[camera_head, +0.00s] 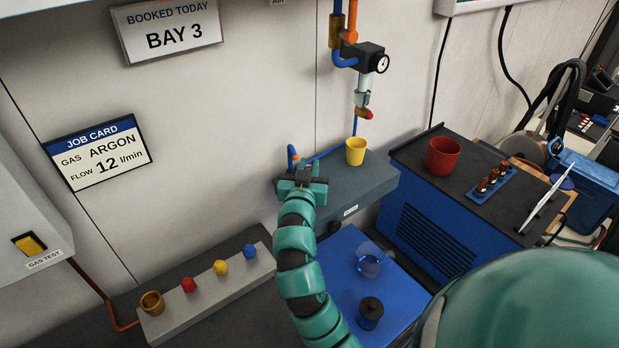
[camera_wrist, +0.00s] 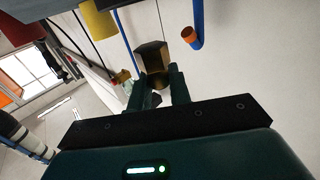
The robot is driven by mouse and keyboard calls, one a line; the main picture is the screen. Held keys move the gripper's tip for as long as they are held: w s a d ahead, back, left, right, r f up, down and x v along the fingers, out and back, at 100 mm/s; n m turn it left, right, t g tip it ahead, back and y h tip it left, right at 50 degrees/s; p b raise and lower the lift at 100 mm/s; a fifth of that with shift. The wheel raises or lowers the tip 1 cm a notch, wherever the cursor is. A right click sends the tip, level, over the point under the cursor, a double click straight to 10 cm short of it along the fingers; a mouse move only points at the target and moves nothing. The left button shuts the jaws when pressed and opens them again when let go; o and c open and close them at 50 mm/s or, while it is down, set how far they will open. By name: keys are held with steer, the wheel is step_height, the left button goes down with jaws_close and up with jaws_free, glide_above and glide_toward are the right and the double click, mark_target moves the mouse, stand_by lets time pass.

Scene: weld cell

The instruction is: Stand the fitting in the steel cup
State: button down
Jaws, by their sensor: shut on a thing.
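My gripper (camera_head: 302,172) is raised near the left end of the grey ledge. In the wrist view its two fingers (camera_wrist: 158,82) are shut on a brass-coloured hex fitting (camera_wrist: 152,57), which sticks out past the fingertips. The fitting is hardly visible in the head view. I cannot make out a plainly steel cup. A brass-coloured cup (camera_head: 152,303) stands at the left end of the pale strip. A dark round container (camera_head: 370,312) and a clear cup (camera_head: 370,266) stand on the blue mat (camera_head: 340,255).
A yellow cup (camera_head: 355,151) stands on the grey ledge (camera_head: 365,188), below a hanging regulator (camera_head: 366,60). A blue hose with an orange end (camera_wrist: 191,36) is close to the fitting. A red cup (camera_head: 444,155) stands on the blue machine (camera_head: 425,235). Coloured knobs (camera_head: 220,267) line the strip.

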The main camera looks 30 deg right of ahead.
steer(key=shift+w+d+f+p, duration=0.2)
steer(key=shift+w+d+f, duration=0.1)
steer(key=shift+w+f, duration=0.25)
steer(key=shift+w+d+f+p, duration=0.15)
steer(key=shift+w+d+f, duration=0.15)
steer(key=shift+f, duration=2)
steer(key=shift+f, duration=0.15)
steer(key=c, duration=1.3)
jaws_free()
steer(key=shift+r+p, duration=0.25)
steer(key=shift+p, duration=0.05)
steer(key=b+v, duration=0.4)
steer(key=v, duration=0.8)
steer(key=shift+b, duration=0.4)
